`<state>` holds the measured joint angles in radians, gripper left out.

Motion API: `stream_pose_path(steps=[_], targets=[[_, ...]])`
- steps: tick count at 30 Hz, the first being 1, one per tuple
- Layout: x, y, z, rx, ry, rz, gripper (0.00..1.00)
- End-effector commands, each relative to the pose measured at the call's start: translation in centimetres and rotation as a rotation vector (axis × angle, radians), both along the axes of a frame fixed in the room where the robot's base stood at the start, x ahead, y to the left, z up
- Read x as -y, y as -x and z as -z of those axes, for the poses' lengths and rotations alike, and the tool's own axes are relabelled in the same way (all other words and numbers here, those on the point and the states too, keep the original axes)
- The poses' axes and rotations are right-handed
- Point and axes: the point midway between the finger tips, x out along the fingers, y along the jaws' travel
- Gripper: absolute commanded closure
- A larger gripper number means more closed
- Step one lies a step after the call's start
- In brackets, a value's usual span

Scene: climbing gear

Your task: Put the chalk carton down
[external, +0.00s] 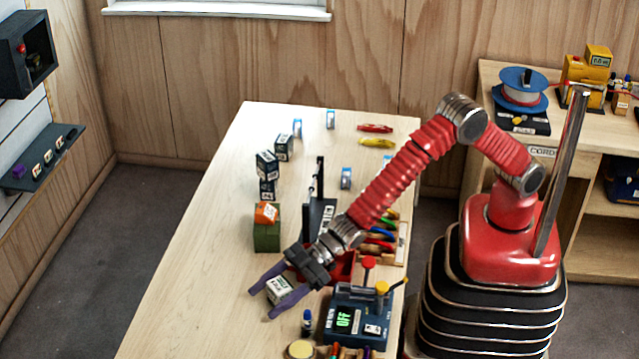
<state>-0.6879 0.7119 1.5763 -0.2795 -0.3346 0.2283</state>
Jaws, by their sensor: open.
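My gripper (279,291) reaches down over the near left part of the table with its two purple fingers apart. A small pale carton with dark print (280,289), which looks like the chalk carton, is between the fingers. Its print is too small to read. It seems to rest on the table, but its underside is hidden and I cannot tell if a finger touches it.
An orange box on a green block (267,238) and dark cartons (267,165) stand behind my gripper on the table (200,270). A blue device reading OFF (357,318) and a small bottle (307,321) are to the right. The table's left side is clear.

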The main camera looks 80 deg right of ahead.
Motion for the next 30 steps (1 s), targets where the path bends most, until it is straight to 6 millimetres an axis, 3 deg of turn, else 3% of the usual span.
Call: stream_pose_path(steps=[13,22,30], targets=[[3.1,3.1,-2.1,0.001,-0.001,0.0,0.38],[3.0,3.0,-7.2,0.003,-0.001,0.0,0.38],[3.0,3.0,-8.7,-0.001,0.001,0.0,0.38]])
